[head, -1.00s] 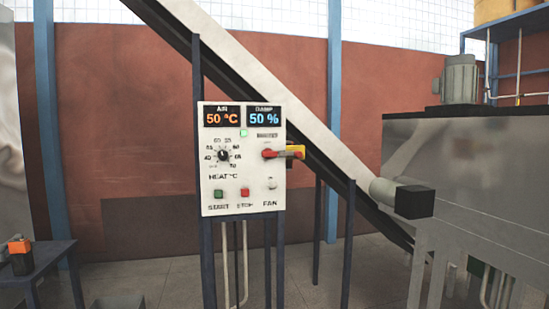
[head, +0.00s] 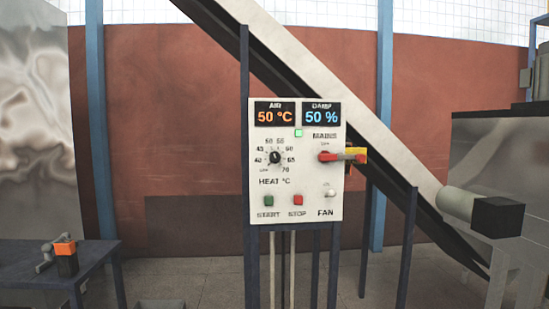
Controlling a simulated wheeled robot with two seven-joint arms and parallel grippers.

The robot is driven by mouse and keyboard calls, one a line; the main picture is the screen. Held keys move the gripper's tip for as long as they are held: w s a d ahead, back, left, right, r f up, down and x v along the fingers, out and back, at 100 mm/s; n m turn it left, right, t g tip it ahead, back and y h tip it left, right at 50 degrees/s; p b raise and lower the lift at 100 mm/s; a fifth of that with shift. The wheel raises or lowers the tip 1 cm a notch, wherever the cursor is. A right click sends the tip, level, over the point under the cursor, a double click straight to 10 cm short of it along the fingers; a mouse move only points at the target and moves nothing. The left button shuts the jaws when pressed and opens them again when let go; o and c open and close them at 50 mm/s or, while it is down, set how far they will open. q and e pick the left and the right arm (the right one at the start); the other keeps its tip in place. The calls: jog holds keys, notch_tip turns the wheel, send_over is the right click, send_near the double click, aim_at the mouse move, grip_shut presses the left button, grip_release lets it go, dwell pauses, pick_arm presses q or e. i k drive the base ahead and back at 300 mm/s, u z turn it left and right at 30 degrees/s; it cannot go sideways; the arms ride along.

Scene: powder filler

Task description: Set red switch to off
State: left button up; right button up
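The red switch (head: 329,157) is a rotary handle on the right side of a white control panel (head: 237,0), under the label MAINS. A small green light (head: 298,133) glows below the displays. Neither of my grippers is in view.
The panel also carries a black heat dial (head: 275,157), a green START button (head: 269,201), a red STOP button (head: 298,200) and a FAN toggle (head: 330,193). A dark table (head: 95,262) stands at left. A sloping conveyor runs behind. The floor before the panel looks clear.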

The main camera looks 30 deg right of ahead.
aim_at(324, 156)
jog(key=u, duration=0.25)
jog(key=i, duration=0.9)
jog(key=z, duration=0.85)
jog(key=i, duration=0.75)
jog(key=z, duration=0.9)
